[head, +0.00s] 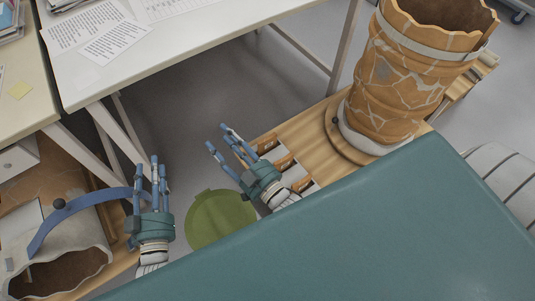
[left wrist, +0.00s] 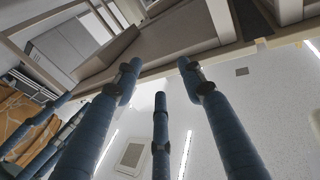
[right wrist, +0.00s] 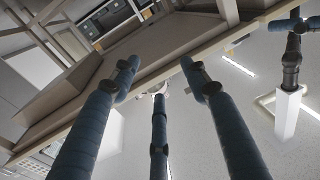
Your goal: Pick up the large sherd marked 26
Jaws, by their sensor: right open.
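I cannot make out a sherd marked 26 in any view. In the head view several small orange-brown pieces, one of them here (head: 285,163), sit in grey-white holders on a wooden bench (head: 318,128); no number is readable. My right gripper (head: 220,137) is open and empty, just left of these holders. My left gripper (head: 152,166) is open and empty, further left, beside a blue strap. Both wrist views show spread blue fingers, of the left gripper (left wrist: 160,85) and the right gripper (right wrist: 160,85), with nothing between them.
A large patched orange vessel (head: 392,85) stands on the bench at the right. A pale vessel (head: 70,240) with a blue strap (head: 75,204) lies at lower left. A green round object (head: 221,219) is between my grippers.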

